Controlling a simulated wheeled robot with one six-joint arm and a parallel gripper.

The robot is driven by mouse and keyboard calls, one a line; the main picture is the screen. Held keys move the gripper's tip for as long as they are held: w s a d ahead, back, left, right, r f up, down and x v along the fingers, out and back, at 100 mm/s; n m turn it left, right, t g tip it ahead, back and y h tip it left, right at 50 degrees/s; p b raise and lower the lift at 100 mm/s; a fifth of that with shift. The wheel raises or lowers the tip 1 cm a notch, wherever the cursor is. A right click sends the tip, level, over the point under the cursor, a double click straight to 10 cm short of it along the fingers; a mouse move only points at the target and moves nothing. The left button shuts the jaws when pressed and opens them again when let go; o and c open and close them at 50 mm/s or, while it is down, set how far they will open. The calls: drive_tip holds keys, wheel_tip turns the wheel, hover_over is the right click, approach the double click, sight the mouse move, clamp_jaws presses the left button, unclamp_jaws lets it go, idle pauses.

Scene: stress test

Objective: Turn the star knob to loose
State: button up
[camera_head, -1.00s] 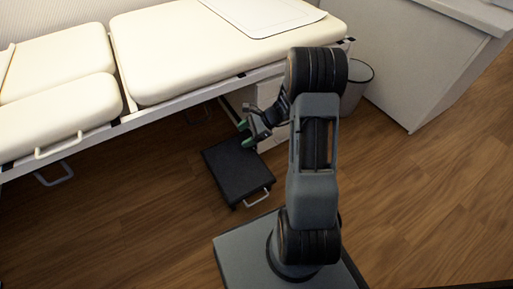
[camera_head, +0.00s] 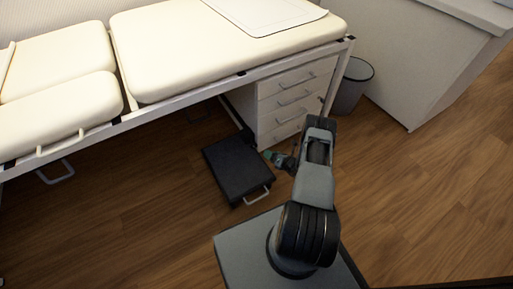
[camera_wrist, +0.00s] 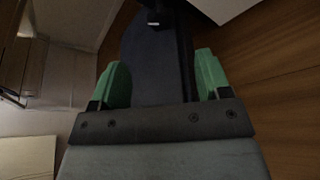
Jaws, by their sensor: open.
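I cannot make out a star knob in either view. My gripper (camera_head: 271,156) is low in the head view, just right of a black step-like box (camera_head: 236,172) on the floor. In the wrist view my gripper (camera_wrist: 160,72) has its two green fingers well apart. A dark surface (camera_wrist: 157,50) shows between and beyond them, with a small pale mark near its top. Nothing is visibly held. I cannot tell whether the fingers touch the dark surface.
A cream padded couch (camera_head: 180,60) on a white frame spans the back left. A white drawer unit (camera_head: 290,105) stands behind my gripper, with a grey bin (camera_head: 352,86) to its right. A white counter (camera_head: 425,60) is at the right. Wooden floor (camera_head: 430,190) is clear at the right.

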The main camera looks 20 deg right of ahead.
sight(254, 146)
drive_tip(key=b+x, duration=0.3)
drive_tip(key=x, duration=0.8)
drive_tip(key=shift+f+b, duration=0.1)
drive_tip(key=shift+b, duration=0.3)
drive_tip(key=c, duration=0.9)
drive_tip(key=shift+a, duration=0.1)
drive_tip(key=n+h, duration=0.1)
drive_tip(key=n, duration=0.1)
drive_tip(key=n+h, duration=0.2)
drive_tip(key=shift+a+p, duration=0.3)
drive_tip(key=n+h, duration=0.1)
drive_tip(key=n, duration=0.1)
drive_tip(key=n+h, duration=0.1)
drive_tip(key=n, duration=0.1)
drive_tip(key=shift+a+h+b, duration=0.25)
drive_tip(key=shift+h+b, duration=0.05)
drive_tip(key=shift+b, duration=0.1)
